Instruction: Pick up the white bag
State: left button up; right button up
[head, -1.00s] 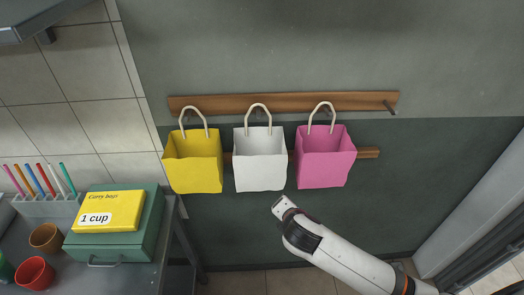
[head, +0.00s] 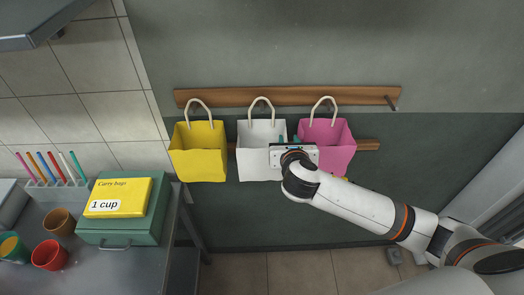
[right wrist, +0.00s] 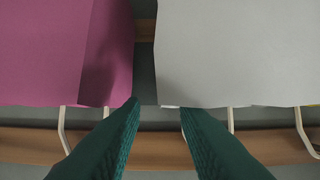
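The white bag (head: 256,162) hangs by its looped handle on the wooden wall rack, between a yellow bag (head: 198,152) and a pink bag (head: 328,140). My right gripper (head: 290,140) is at the white bag's right edge, over the gap to the pink bag, and hides part of both. In the right wrist view its green fingers (right wrist: 158,107) are apart with nothing between them. That view shows the white bag (right wrist: 237,50) on the right and the pink bag (right wrist: 55,50) on the left, handles downward. Whether a finger touches the white bag cannot be told. My left gripper is not in view.
The wooden rack (head: 230,97) has a bare peg at its right end. At the left, a grey table (head: 150,262) holds a green box (head: 148,222) with a yellow carry-bags sign (head: 125,192), cups and coloured sticks. The wall above the rack is clear.

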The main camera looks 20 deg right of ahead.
jog(key=x, duration=0.4)
jog(key=shift+w+d+f+p, duration=0.15)
jog(key=shift+w+p, duration=0.1)
jog(key=shift+p, duration=0.15)
jog(key=shift+s, duration=0.1)
jog(key=shift+c, duration=0.3)
grip_shut()
